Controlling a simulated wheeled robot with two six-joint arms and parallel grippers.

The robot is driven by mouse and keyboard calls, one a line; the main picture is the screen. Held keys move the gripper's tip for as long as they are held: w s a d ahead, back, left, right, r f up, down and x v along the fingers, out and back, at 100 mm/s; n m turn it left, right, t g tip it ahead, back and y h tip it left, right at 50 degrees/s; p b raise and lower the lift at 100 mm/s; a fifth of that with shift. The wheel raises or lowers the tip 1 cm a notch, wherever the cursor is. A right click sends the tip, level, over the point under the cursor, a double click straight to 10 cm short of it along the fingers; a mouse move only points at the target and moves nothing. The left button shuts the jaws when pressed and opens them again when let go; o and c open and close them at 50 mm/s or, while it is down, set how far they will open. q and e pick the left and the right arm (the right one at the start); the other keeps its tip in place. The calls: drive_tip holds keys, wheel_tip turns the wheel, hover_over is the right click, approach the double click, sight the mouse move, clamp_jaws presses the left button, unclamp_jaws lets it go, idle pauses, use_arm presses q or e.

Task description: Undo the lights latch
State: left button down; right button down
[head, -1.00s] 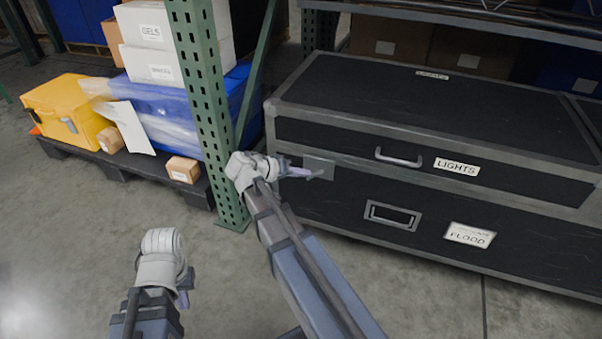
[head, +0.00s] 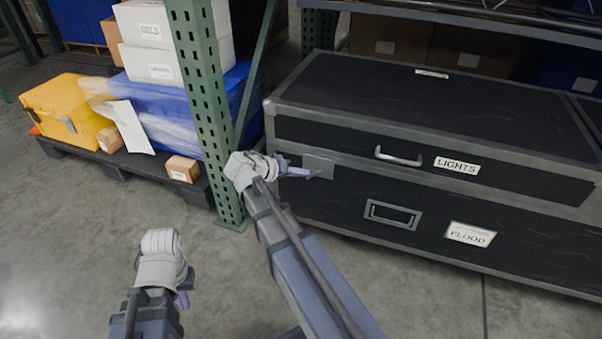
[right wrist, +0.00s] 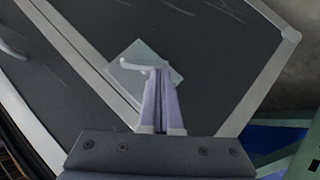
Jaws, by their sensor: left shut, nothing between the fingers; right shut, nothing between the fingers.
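The black lights case (head: 400,115) has metal edges, a LIGHTS label (head: 457,165) and a silver handle (head: 399,157). Its latch, a pale square plate (head: 319,166), sits on the front near the left end. In the right wrist view the latch plate (right wrist: 158,60) has a thin bent lever (right wrist: 133,64) lying across it. My right gripper (head: 307,172) is shut and empty, its tips at the latch plate; in the right wrist view the fingertips (right wrist: 160,74) overlap the plate's lower part, beside the lever. Contact is unclear. My left gripper (head: 184,295) is low over the floor.
A green perforated rack post (head: 207,110) stands just left of the case, close to my right gripper. A dark pallet (head: 130,168) behind it carries a yellow case (head: 66,112), boxes and a wrapped blue bin. The floor in front is clear.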

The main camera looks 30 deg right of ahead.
use_arm(q)
drive_tip(key=shift+f+b, duration=0.45)
drive_tip(key=shift+f, duration=0.05)
use_arm(e)
drive_tip(key=shift+w+f, duration=0.1)
drive_tip(key=shift+f, duration=0.35)
use_arm(q)
drive_tip(key=shift+f+b, duration=0.9)
use_arm(e)
drive_tip(key=shift+d+f, duration=0.1)
drive_tip(key=shift+f, duration=0.8)
use_arm(q)
drive_tip(key=shift+f, duration=0.1)
use_arm(e)
drive_tip(key=shift+s+f, duration=0.1)
drive_tip(key=shift+s, duration=0.1)
